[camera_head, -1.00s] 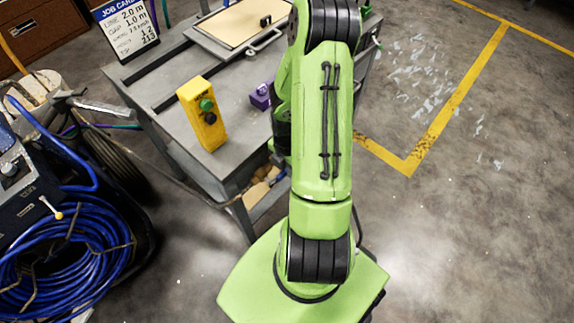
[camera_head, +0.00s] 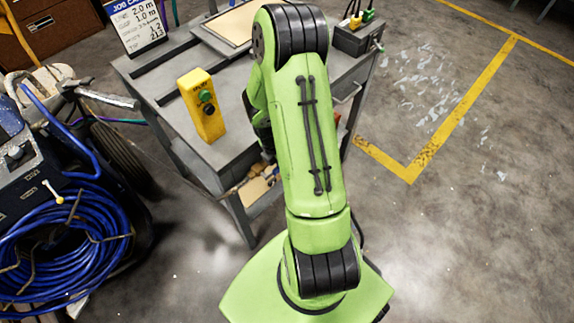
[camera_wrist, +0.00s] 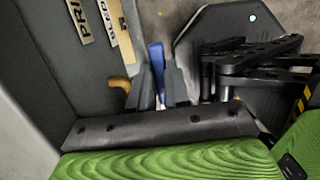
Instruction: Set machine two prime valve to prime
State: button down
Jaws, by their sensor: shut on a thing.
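In the wrist view, my gripper (camera_wrist: 160,88) is shut on a narrow blue lever (camera_wrist: 156,58), with dark finger pieces on both sides of it. A pale label beginning "PRI" (camera_wrist: 78,22) is at the upper left on a dark grey surface. A second pale label (camera_wrist: 119,27), partly cut off, lies between it and the lever. The lever's base and pivot are hidden, so I cannot tell its exact setting. In the head view, my green arm covers the gripper and the lever.
A grey cart (camera_head: 165,88) carries a yellow box with buttons (camera_head: 202,105) and a job card (camera_head: 138,25). A machine with a coiled blue hose (camera_head: 65,250) stands at the left. Open floor (camera_head: 460,230) with yellow lines is at the right.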

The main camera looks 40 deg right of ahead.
aim_at(275, 170)
jog(key=c, duration=1.1)
grip_release()
jog(key=a+r+p, duration=0.1)
jog(key=r+p, duration=0.1)
jog(key=r, duration=0.3)
jog(key=a+r+p, duration=0.1)
jog(key=r, duration=0.4)
jog(key=a+r+p, duration=0.1)
jog(key=r+p, duration=0.1)
jog(key=r, duration=0.3)
jog(key=shift+a+r+p, duration=0.1)
jog(key=shift+r+p, duration=0.2)
jog(key=shift+p, duration=0.05)
